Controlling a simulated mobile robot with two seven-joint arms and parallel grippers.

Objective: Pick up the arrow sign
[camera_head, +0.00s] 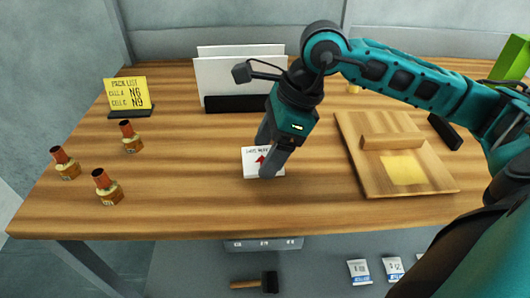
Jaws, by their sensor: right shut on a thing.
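The arrow sign (250,168) is a small white piece with dark lettering and a red arrow, at the middle of the wooden table near its front. My right gripper (266,164) reaches down over it from above, with its fingers shut on the sign. The fingers cover part of the sign's face. Whether the sign touches the table or is just above it, I cannot tell. My left gripper is not in view.
Several small bottles (108,190) and a yellow list sign (127,94) stand at the left. White panels in a black holder (238,104) stand behind the gripper. A wooden board (430,182) with a yellow sheet lies right. Bare table (190,200) lies front left.

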